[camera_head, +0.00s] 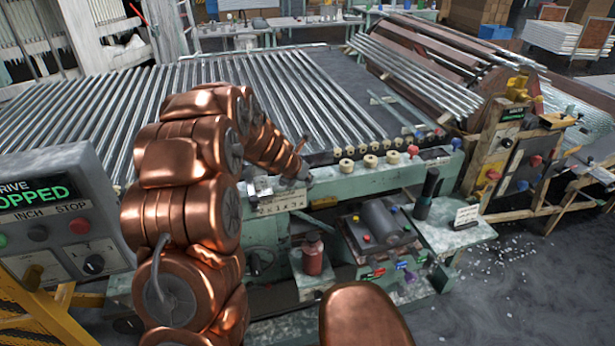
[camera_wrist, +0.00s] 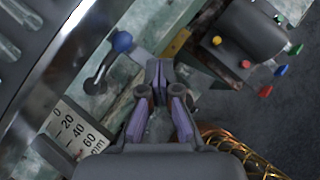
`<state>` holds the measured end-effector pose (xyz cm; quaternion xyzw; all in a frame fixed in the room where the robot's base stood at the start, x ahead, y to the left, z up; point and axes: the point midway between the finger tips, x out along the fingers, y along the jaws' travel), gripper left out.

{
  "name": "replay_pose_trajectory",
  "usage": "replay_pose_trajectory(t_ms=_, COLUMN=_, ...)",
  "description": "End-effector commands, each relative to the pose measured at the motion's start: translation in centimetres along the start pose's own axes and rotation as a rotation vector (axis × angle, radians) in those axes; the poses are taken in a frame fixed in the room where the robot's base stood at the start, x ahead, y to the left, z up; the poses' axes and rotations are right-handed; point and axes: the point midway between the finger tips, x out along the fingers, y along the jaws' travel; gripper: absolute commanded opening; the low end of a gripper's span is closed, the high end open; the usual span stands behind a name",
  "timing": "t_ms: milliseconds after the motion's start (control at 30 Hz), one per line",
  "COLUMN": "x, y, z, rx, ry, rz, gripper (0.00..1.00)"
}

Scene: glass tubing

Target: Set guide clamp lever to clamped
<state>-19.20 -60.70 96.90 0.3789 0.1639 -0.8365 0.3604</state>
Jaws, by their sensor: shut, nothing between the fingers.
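A dark lever with a blue ball knob (camera_wrist: 122,41) sits on the green machine rail, up and left of my fingertips in the wrist view. Its dark arm slants down-left from the knob to a pivot beside the millimetre scale. This looks like the guide clamp lever; no label on it is readable. My gripper (camera_wrist: 160,75) is shut and empty, its fingertips together and apart from the knob in the picture. In the head view my gripper (camera_head: 302,176) is over the front rail, and I cannot make out the lever there.
A white scale plate (camera_wrist: 76,137) marked in mm lies beside the lever's pivot. A motor unit with coloured knobs (camera_head: 380,222) and a red bottle (camera_head: 312,254) stand below the rail. Rows of glass tubes (camera_head: 190,95) lie behind. A "STOPPED" control panel (camera_head: 62,215) stands at left.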

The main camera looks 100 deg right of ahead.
Motion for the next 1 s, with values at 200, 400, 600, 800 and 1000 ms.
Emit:
replay_pose_trajectory(t_ms=200, x=-2.3, y=-1.3, z=0.4, rx=0.002, ry=0.000, rz=0.002, gripper=0.00)
replay_pose_trajectory(t_ms=400, x=-4.5, y=-2.3, z=1.0, rx=0.005, ry=-0.004, rz=0.006, gripper=0.00)
replay_pose_trajectory(t_ms=600, x=-6.4, y=-3.6, z=1.4, rx=0.003, ry=-0.003, rz=0.002, gripper=0.00)
replay_pose_trajectory(t_ms=800, x=-7.9, y=-4.4, z=1.7, rx=0.002, ry=-0.002, rz=0.004, gripper=0.00)
replay_pose_trajectory(t_ms=1000, x=-8.5, y=-4.8, z=1.7, rx=0.000, ry=-0.001, rz=0.002, gripper=0.00)
